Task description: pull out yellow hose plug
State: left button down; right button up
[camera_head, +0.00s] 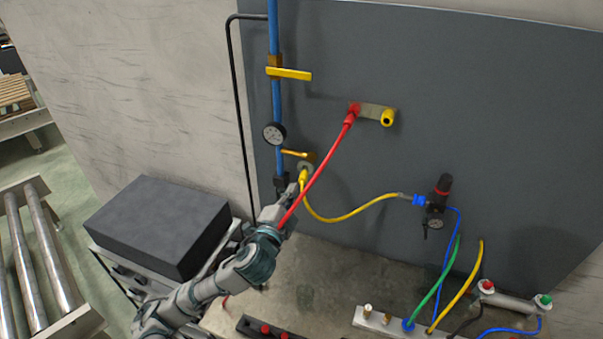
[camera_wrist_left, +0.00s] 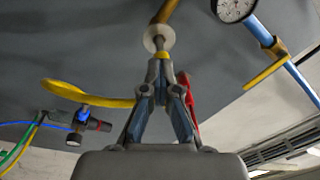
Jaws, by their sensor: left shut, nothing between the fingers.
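The yellow hose (camera_head: 345,215) runs from its plug (camera_head: 303,176) at the wall outlet beside the blue pipe to a blue fitting on the right. The plug sits at the pale round outlet collar (camera_wrist_left: 158,38). My left gripper (camera_head: 294,190) is at the plug's lower end. In the left wrist view its fingers (camera_wrist_left: 161,78) come together just below the outlet, against or very close to the plug; contact cannot be told. The fingers look shut with nothing held between them and hide part of the plug. My right gripper is not in view.
A red hose (camera_head: 325,165) slants from a red wall fitting past my left gripper. A blue pipe (camera_head: 275,100) carries a gauge (camera_head: 274,134) and a yellow lever (camera_head: 290,73). A regulator (camera_head: 437,205) hangs right. A dark box (camera_head: 160,225) stands left of my arm.

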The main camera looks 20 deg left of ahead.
pick_arm(q)
jog(key=shift+s+d+r, duration=0.1)
jog(key=shift+s+d, duration=0.05)
jog(key=shift+s, duration=0.2)
jog(key=c, duration=1.8)
grip_release()
jog(key=shift+w, duration=0.1)
jog(key=o, duration=0.4)
jog(key=shift+a, duration=0.3)
